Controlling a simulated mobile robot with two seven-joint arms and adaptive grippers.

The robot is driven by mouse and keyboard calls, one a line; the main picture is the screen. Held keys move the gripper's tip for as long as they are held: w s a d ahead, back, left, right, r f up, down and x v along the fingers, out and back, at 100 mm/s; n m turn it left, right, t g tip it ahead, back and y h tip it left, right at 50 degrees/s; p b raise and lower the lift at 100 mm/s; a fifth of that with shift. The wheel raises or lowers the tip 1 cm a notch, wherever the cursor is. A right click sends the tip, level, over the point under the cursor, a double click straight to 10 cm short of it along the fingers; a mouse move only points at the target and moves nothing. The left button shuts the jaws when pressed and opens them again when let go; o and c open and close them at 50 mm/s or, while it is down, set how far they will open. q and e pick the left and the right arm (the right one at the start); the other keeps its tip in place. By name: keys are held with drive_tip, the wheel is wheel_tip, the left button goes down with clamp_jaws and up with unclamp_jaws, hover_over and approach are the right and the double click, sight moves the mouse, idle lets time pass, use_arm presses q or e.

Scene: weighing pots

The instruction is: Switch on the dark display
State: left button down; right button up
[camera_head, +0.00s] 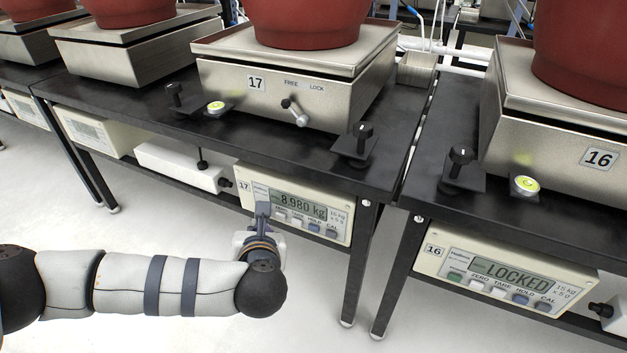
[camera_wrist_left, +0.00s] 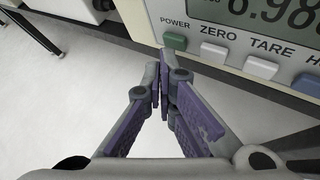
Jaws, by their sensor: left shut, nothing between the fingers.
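The display unit numbered 17 (camera_head: 325,228) hangs under the table's front edge; its screen reads 8.980 kg. In the left wrist view its screen (camera_wrist_left: 262,14) shows large digits, cut off at the top right. The green POWER button (camera_wrist_left: 174,41) sits at the left end of its button row. My left gripper (camera_head: 263,209) is in front of the lower left of this unit. In the wrist view its fingertips (camera_wrist_left: 164,68) are together and empty, just below the POWER button; whether they touch it I cannot tell. My right gripper is in neither view.
Display unit 16 (camera_head: 507,274) at the right reads LOCKED. Another unit (camera_head: 88,130) at the left has a screen too small to read. Scale 17 (camera_head: 285,90) bears a red pot (camera_head: 310,20). Black table legs (camera_head: 356,265) stand right of unit 17. The floor in front is clear.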

use_arm(q)
drive_tip(key=shift+s+a, duration=0.2)
drive_tip(key=shift+s, duration=0.3)
drive_tip(key=s+p, duration=0.1)
drive_tip(key=s, duration=0.1)
drive_tip(key=s+a+p, duration=0.2)
drive_tip(key=s+p, duration=0.1)
drive_tip(key=shift+s, duration=0.3)
